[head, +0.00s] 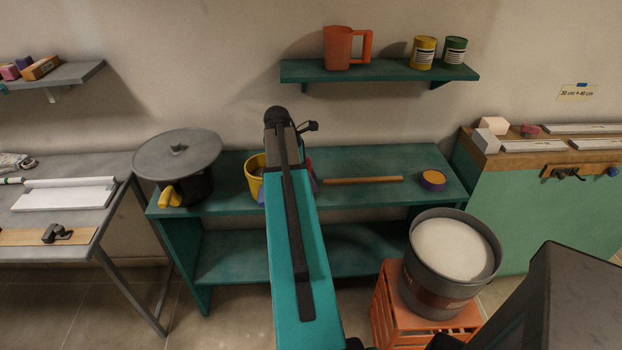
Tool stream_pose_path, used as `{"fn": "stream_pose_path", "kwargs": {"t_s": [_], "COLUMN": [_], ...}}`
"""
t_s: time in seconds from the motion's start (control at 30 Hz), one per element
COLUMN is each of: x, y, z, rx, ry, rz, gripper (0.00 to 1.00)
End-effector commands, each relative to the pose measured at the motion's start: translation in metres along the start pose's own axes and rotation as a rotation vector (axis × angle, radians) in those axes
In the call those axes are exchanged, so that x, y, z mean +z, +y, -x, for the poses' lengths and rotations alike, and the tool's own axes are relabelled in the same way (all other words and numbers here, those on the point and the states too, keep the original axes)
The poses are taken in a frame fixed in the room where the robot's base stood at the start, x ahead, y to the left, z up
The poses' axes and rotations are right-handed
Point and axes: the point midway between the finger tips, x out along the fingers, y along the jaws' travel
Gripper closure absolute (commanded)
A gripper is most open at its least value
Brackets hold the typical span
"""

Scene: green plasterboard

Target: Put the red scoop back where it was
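I see no red scoop in the head view. The nearest thing in colour is an orange-red jug (345,48) with a handle on the right, standing upright on the teal wall shelf (300,72). A large grey bucket (445,292) full of white material stands on an orange crate (398,322); no scoop shows in it. My teal arm link rises through the middle of the picture and hides part of the teal bench (370,165) behind it. My gripper does not show, so what it holds cannot be seen.
On the bench are a lidded dark pot (178,152), a partly hidden yellow container (254,178), a wooden rod (362,180) and a purple-and-orange round item (432,180). Yellow (424,52) and green (454,52) cans stand beside the jug. Side tables flank the bench.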

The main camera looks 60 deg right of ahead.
Motion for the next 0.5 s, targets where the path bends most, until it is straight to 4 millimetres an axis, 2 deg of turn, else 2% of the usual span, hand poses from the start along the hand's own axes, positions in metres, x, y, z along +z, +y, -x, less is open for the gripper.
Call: {"fn": "stream_pose_path", "kwargs": {"t_s": [0.27,0.5], "x": [0.001,0.001], "y": [0.0,0.001], "z": [0.002,0.015], "rx": [0.001,0.001], "ry": [0.0,0.0], "rz": [0.0,0.0], "gripper": [0.6,0.6]}}
